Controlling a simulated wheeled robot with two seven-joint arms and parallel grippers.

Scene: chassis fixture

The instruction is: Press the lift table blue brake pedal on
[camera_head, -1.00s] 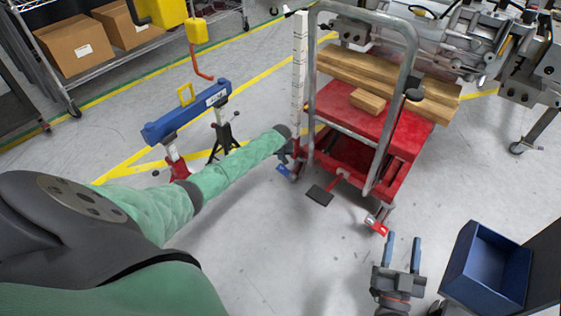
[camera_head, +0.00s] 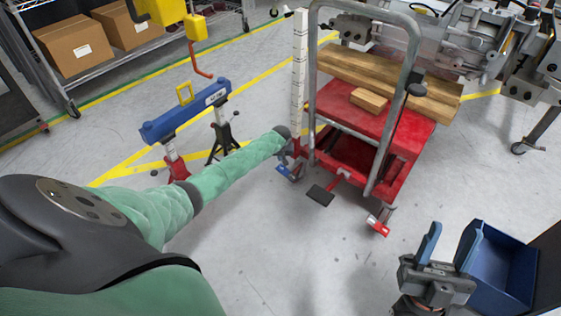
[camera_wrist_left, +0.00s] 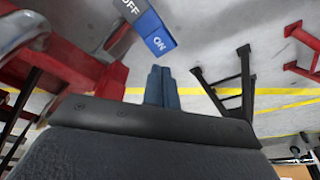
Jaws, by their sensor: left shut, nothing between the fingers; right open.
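The red lift table (camera_head: 365,105) stands right of centre in the head view. Its blue brake pedal (camera_head: 284,171) is low at the table's near left corner. In the left wrist view the blue pedal (camera_wrist_left: 160,42) reads "ON", with a darker "OFF" part above left. My left gripper shows in the wrist view (camera_wrist_left: 162,85) with its blue fingers shut and empty, their tips just below the pedal in the picture; I cannot tell whether they touch it. In the head view my left wrist mostly hides that gripper. My right gripper (camera_head: 440,252) is open and empty, beside the blue bin.
A red pedal (camera_head: 378,226) and a black foot pedal (camera_head: 320,195) stick out at the table's near side. Wooden boards (camera_head: 400,85) lie on the table behind a grey handle (camera_head: 393,120). A blue beam on stands (camera_head: 186,112) is at left. The blue bin (camera_head: 505,262) is lower right.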

